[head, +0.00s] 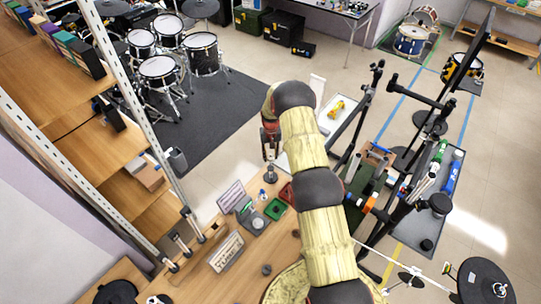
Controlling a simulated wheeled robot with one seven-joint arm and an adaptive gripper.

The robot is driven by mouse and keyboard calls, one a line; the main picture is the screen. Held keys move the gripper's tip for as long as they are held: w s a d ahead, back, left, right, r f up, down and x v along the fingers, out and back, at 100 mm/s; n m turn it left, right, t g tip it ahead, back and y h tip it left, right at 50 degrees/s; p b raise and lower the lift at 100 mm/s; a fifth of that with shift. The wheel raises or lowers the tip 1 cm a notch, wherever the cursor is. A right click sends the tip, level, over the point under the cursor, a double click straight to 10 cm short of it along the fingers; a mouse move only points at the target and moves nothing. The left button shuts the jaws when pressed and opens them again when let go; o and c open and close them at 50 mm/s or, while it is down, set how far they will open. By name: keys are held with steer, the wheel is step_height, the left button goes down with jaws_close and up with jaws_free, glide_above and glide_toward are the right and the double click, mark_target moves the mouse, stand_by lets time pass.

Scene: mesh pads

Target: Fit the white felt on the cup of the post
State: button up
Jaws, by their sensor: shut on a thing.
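My gripper (269,148) hangs down from the end of my arm, above the far edge of the wooden workbench. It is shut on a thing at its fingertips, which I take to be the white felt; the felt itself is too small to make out. A short grey post (270,176) stands just below the fingertips. Its cup cannot be made out at this size, and I cannot tell whether the felt touches it.
The wooden workbench (285,243) holds a green tray (275,209), a red tray (287,193), a striped card (232,196) and a lettered sign (227,253). A metal shelf upright (130,100) stands at left. Black stands (385,130) crowd the right side.

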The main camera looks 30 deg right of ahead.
steer(key=shift+f+b, duration=3.15)
steer(key=shift+f, duration=0.15)
steer(key=o, duration=0.8)
steer(key=shift+c, duration=0.2)
step_height(320, 180, up, 12)
steer(key=shift+f, duration=0.1)
